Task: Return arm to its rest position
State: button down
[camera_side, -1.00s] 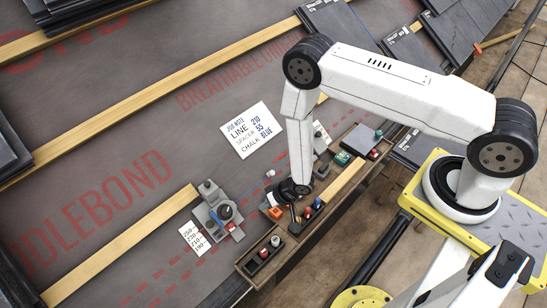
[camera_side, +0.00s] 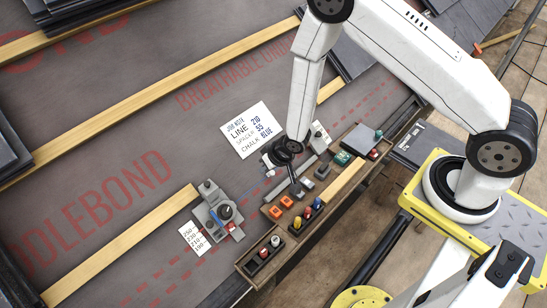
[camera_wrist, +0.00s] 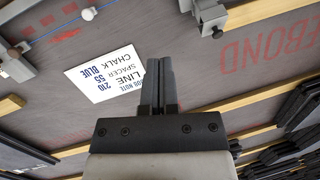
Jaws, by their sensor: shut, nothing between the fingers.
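My gripper (camera_side: 296,187) is shut and empty. In the side view it is above the upper part of the tool tray (camera_side: 243,264), apart from the things in it as far as I can tell. In the wrist view my gripper (camera_wrist: 160,65) has its two dark fingers together, with nothing between them. The white job note (camera_side: 252,130) lies on the membrane to the left of my arm, and the job note (camera_wrist: 104,73) also shows beside the fingers in the wrist view.
The tray holds orange blocks (camera_side: 280,205), several coloured chalk bottles and a green block (camera_side: 343,158). A grey gauge device (camera_side: 218,212) stands on the membrane beside a number card (camera_side: 194,238). Wooden battens (camera_side: 125,242) cross the roof. Dark slates (camera_side: 338,25) are stacked at the top.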

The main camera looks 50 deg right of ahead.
jog(key=s+d+r+g+h, duration=0.1)
jog(key=s+d+r, duration=0.15)
jog(key=r, duration=0.45)
jog(key=s+d+r+h, duration=0.1)
jog(key=d+r, duration=0.2)
jog(key=r, duration=0.5)
jog(key=s+d+r+n+g, duration=0.1)
jog(key=s+d+r, duration=0.2)
jog(key=s+r, duration=0.6)
jog(key=shift+s+g, duration=0.4)
